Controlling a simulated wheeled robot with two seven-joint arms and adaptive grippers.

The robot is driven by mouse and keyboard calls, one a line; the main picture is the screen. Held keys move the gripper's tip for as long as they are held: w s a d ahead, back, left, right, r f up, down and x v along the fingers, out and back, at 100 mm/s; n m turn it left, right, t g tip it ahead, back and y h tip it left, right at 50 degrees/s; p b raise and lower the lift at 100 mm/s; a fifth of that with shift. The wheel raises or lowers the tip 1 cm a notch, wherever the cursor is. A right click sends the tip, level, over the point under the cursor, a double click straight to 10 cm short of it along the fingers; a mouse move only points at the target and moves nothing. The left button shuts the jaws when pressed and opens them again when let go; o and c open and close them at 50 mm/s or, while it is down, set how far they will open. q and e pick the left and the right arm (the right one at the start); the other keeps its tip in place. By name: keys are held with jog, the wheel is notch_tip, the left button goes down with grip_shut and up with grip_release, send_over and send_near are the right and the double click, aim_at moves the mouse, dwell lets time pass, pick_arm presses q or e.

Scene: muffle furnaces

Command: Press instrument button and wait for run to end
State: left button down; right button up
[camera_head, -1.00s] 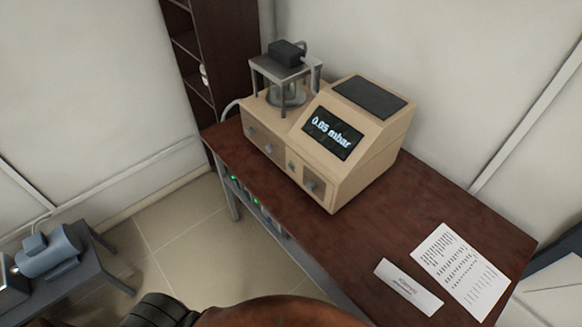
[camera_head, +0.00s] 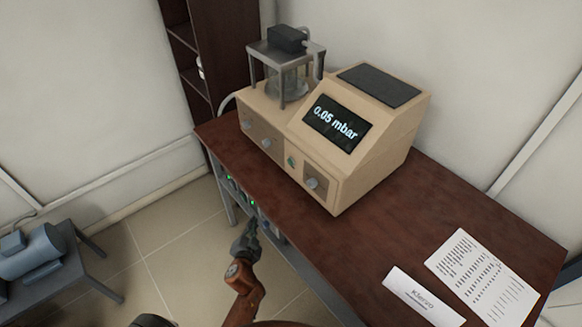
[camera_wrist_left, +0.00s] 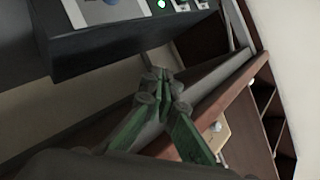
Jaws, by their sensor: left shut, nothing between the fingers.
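The beige instrument (camera_head: 355,182) stands on the dark red-brown table (camera_head: 440,205). Its tilted screen (camera_head: 338,123) reads 0.05 mbar. My left gripper (camera_head: 250,228) is in front of the table's edge, below and left of the instrument, and does not touch the button. In the left wrist view the gripper (camera_wrist_left: 163,86) has its green fingers meeting at the tips, shut and empty. My right gripper is not in view.
A glass vessel under a metal stand (camera_head: 286,66) is on the instrument's left part. Equipment with green lights is on a shelf under the table; a dark box with a lit green light (camera_wrist_left: 161,4) is near the fingers. Papers (camera_head: 481,274) and a label card (camera_head: 422,298) lie at right.

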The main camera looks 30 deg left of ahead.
aim_at(290, 162)
pick_arm(q)
jog(key=r, duration=0.3)
jog(key=a+r+t+y+b, duration=0.1)
jog(key=r, duration=0.2)
jog(key=r+y, duration=0.1)
jog(key=r, duration=0.2)
jog(key=shift+w+a+r+t, duration=0.3)
jog(key=shift+w+r+t, duration=0.05)
jog(key=shift+w+t, duration=0.05)
jog(key=w+d+r+m+t+b, duration=0.1)
jog(key=d+r+m+t, duration=0.1)
jog(key=r, duration=0.4)
jog(key=w+d+r+m+t, duration=0.2)
jog(key=r, duration=0.4)
jog(key=shift+d+r+b, duration=0.3)
jog(key=shift+r+b, duration=0.05)
jog(key=shift+r, duration=0.05)
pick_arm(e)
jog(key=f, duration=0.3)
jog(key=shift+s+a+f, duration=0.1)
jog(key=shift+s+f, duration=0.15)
pick_arm(q)
jog(key=shift+w, duration=0.1)
jog(key=w+d, duration=0.3)
jog(key=w, duration=0.5)
jog(key=shift+d, duration=0.2)
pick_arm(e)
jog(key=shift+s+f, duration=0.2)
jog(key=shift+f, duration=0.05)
